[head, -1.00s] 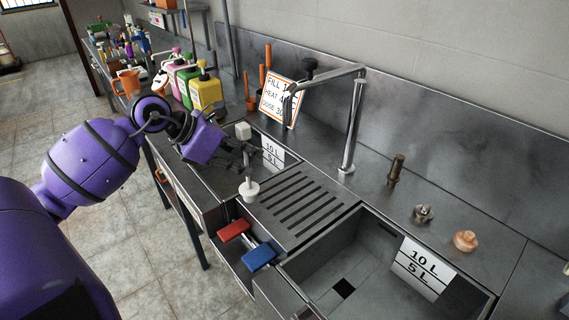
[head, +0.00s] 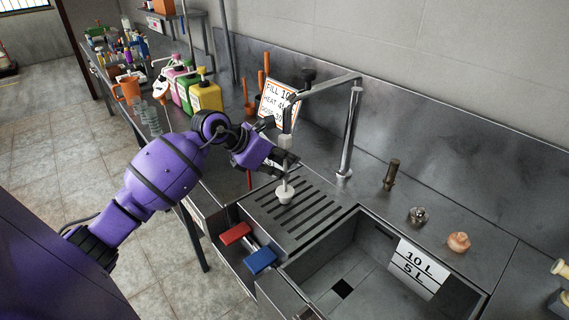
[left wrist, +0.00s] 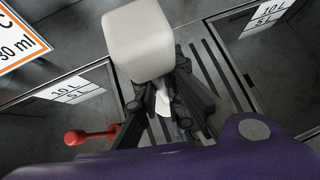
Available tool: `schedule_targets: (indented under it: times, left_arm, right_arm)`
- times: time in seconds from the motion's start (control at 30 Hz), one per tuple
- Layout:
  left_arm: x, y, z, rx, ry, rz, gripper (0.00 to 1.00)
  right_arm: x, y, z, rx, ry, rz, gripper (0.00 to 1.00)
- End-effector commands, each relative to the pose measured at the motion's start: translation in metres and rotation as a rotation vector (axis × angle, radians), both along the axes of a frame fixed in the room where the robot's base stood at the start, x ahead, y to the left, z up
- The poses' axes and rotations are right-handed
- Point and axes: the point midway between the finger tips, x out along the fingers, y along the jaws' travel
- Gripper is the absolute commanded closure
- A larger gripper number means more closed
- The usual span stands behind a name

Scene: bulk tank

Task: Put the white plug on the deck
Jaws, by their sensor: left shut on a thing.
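The white plug (head: 285,194) has a pale block-shaped top and a thin stem with a round white foot. My left gripper (head: 284,163) is shut on its stem, and the plug hangs upright over the slotted metal deck (head: 322,210) between the two basins. I cannot tell if its foot touches the deck. In the left wrist view the pale block top (left wrist: 138,40) is large and close, with the gripper fingers (left wrist: 165,108) around the stem below it. My right gripper is not in view.
A tall bent faucet (head: 350,135) stands behind the deck. The right basin (head: 335,265) is empty. Metal fittings (head: 417,217) sit on the back ledge. Coloured jugs (head: 206,94) stand at left.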

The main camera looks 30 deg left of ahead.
Motion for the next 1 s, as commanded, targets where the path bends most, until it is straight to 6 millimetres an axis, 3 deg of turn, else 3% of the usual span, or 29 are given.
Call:
schedule_targets:
  times: [0.23,0.27,0.4,0.77,1.0]
  left_arm:
    - [0.0,0.0,-0.004,0.001,0.001,0.0,1.0]
    - [-0.001,0.0,-0.004,0.002,0.003,0.0,0.9]
    - [0.0,0.0,-0.003,0.001,0.002,0.0,0.72]
    - [0.0,0.0,0.002,-0.001,-0.002,0.0,0.72]
    - [-0.025,0.017,0.024,0.006,0.003,0.001,0.72]
  right_arm:
    - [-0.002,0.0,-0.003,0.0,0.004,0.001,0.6]
    - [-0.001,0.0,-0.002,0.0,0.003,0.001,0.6]
    - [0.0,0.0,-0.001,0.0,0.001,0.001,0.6]
    - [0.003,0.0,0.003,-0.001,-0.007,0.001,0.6]
    - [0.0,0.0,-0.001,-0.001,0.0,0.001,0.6]
